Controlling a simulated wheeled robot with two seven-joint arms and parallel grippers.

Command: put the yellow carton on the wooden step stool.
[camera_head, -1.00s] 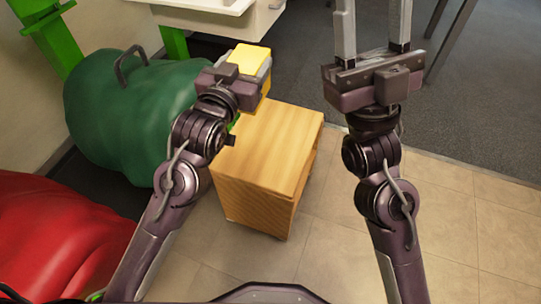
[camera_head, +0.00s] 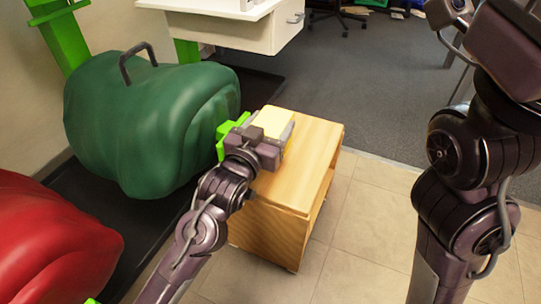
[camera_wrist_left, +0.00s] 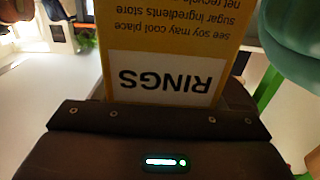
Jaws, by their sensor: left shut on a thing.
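The yellow carton (camera_head: 274,119) is held in my left gripper (camera_head: 268,133), which is shut on it. In the left wrist view the carton (camera_wrist_left: 170,45) shows a white label with upside-down print. In the head view the carton appears over the far left part of the top of the wooden step stool (camera_head: 300,165). I cannot tell whether it touches the stool top. My right gripper (camera_head: 510,45) shows only in part at the top right, its fingers out of frame.
A green saddle-like bulk (camera_head: 150,120) stands left of the stool, and a red one (camera_head: 50,245) at the lower left. A white desk with a drawer (camera_head: 235,30) is behind. Tiled floor (camera_head: 365,220) is free right of the stool.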

